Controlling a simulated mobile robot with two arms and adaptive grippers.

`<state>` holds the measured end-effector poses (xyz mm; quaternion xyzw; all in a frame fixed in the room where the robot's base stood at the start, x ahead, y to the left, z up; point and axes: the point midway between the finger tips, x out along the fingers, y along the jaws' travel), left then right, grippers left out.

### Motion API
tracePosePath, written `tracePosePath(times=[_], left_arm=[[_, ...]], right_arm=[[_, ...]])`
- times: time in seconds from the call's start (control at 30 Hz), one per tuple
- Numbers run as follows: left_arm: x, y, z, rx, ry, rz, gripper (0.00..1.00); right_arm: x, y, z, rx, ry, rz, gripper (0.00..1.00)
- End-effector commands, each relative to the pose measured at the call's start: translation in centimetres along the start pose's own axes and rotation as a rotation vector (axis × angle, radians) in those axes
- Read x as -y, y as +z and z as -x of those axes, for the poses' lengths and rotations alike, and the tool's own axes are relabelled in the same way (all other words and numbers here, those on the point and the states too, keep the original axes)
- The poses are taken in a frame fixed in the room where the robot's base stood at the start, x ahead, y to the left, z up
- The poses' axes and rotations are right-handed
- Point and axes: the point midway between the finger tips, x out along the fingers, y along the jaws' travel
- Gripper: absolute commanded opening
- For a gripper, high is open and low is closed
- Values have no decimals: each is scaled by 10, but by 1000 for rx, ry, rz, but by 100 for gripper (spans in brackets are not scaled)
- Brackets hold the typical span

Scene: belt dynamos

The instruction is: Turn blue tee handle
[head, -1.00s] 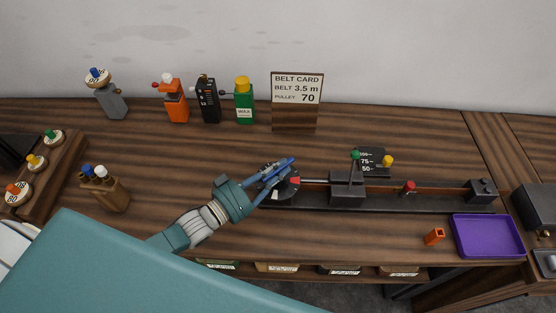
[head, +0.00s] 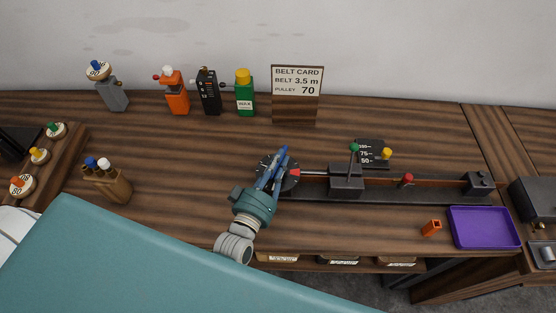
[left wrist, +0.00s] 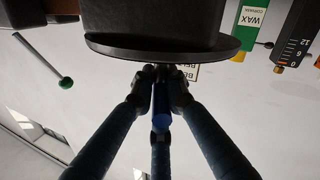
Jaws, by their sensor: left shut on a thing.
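The blue tee handle (head: 283,152) stands at the dark round dial (head: 293,181) at the left end of the long black rail. My left gripper (head: 275,165) is shut on the handle from the front of the bench, its arm coming up from below. Fingers and handle overlap, so the exact grip is partly hidden in the head view. In the left wrist view the blue handle (left wrist: 161,112) shows between the fingertips, beside a dark disc (left wrist: 160,50). My right gripper is not in view.
The rail carries a black block with a green-knobbed lever (head: 354,148) and a red knob (head: 407,179). A purple tray (head: 484,243) and an orange piece (head: 431,228) lie at the right. Bottles and the belt card (head: 297,82) stand at the back.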

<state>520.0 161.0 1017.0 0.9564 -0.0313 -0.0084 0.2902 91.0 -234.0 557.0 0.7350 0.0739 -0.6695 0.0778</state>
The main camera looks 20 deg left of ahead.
Motion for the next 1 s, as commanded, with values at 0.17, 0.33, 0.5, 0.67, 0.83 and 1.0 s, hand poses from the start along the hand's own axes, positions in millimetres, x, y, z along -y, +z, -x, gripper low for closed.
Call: tracePosePath(times=[0.17, 0.33, 0.5, 0.67, 0.83, 1.0], left_arm=[[2, 6, 2, 13, -5, 0, 0], [2, 6, 2, 13, -5, 0, 27], [2, 4, 1, 8, -2, 0, 32], [1, 2, 2, 6, -1, 0, 32], [1, 3, 19, 7, -2, 0, 32], [1, 4, 55, 10, -3, 0, 32]], right_arm=[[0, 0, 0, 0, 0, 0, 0], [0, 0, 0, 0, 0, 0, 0], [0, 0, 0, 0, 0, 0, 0], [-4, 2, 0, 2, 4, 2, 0], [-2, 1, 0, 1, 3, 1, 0], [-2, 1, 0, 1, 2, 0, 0]])
